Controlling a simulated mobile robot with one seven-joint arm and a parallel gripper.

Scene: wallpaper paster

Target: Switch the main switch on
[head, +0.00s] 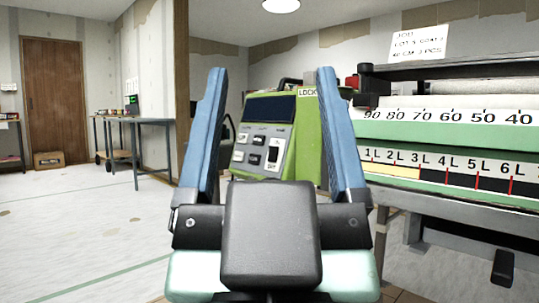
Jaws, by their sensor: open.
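A green control box (310,130) stands ahead at the middle of the head view, with a dark display and several buttons on its sloped front. A black rocker switch on a white plate (272,160), likely the main switch, sits at the lower right of this panel; its position is too small to tell. My gripper (271,72) is open and empty, its two blue fingers pointing up and forward on either side of the panel in the picture. The gripper appears nearer to me than the box, with no contact visible. My gripper's dark body covers the area below the panel.
The wallpaper paster (450,130), with rollers and number scales, fills the right side next to the box. A dark lever or handle (503,268) hangs at its lower right. Tables (140,121) stand at the left, before a brown door (53,95).

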